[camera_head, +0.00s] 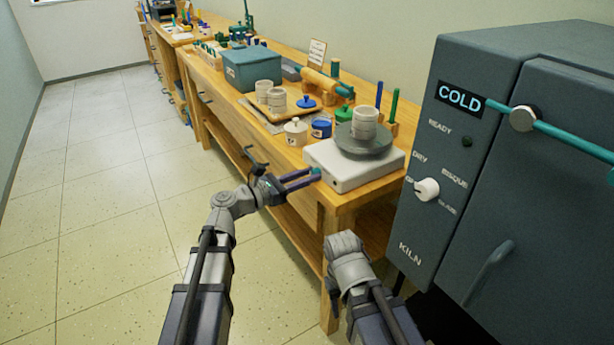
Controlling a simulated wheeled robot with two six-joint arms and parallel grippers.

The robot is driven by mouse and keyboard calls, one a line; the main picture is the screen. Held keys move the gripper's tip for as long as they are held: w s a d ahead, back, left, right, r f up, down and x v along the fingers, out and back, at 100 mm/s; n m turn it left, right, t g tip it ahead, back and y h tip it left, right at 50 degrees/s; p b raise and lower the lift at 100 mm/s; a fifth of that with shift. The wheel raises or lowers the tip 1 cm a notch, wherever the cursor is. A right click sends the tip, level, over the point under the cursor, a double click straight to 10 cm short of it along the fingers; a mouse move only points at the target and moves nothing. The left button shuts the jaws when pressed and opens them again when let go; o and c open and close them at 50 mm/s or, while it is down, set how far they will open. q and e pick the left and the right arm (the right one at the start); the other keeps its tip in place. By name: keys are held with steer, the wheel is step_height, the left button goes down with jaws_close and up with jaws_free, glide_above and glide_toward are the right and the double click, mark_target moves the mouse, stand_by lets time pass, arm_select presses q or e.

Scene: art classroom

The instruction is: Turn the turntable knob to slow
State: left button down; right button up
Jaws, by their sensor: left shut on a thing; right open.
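The turntable has a low white base (345,177) and a round dark grey wheel (368,144) on top. It stands near the right end of the wooden bench. My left gripper (316,174) is at the front left side of the base, with its two long fingers shut on a small teal knob there. The fingers cover much of the knob, and I cannot read its setting or any marks beside it. My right arm ends in a grey wrist at the lower middle. The fingers of my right gripper are not visible.
A lidded white jar (295,131) and a blue jar (321,126) stand close left of the base. The grey kiln (460,200), its display reading COLD, closes off the right side. Tiled floor (110,200) is clear on the left.

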arm_select(q)
steer(key=m, duration=0.5)
stand_by(0.3)
steer(key=c, duration=0.7)
jaws_free()
steer(key=shift+o, duration=0.2)
